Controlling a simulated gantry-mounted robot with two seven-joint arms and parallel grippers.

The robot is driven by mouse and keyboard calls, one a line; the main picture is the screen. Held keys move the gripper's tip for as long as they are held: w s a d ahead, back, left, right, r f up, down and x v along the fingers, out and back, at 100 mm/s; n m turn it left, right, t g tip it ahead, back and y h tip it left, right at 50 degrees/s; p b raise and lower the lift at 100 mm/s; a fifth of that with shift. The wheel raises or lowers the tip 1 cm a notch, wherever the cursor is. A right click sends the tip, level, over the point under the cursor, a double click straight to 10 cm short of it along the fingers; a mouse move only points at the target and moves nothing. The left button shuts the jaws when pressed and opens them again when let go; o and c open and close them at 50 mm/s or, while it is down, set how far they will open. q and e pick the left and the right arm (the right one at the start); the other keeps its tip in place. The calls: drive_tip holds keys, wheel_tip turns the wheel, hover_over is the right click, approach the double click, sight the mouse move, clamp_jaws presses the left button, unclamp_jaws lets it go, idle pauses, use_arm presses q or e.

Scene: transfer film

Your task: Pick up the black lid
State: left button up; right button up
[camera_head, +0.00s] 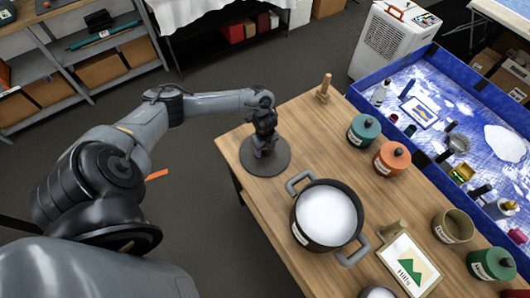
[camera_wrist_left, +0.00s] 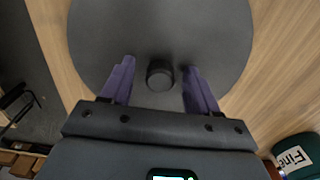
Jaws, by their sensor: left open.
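The black lid (camera_head: 280,168) lies flat on the left part of the wooden table, a dark round disc with a small knob. My left gripper (camera_head: 264,138) is right above it, pointing down and hiding the knob in the head view. In the left wrist view the lid (camera_wrist_left: 215,35) fills the top middle, and its knob (camera_wrist_left: 160,75) stands between the two purple fingers of my left gripper (camera_wrist_left: 158,66). The fingers are open, with a gap on each side of the knob. My right gripper is not in view.
A dark pot (camera_head: 311,236) with white contents stands just in front of the lid. A wooden peg stand (camera_head: 324,90) is behind it. Teal (camera_head: 363,134) and orange (camera_head: 391,160) jars stand to the right, beside a blue-walled tray (camera_head: 402,68). A framed picture (camera_head: 408,266) lies near the pot.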

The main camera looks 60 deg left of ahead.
use_arm(q)
drive_tip(key=shift+f, duration=0.15)
clamp_jaws()
idle(0.4)
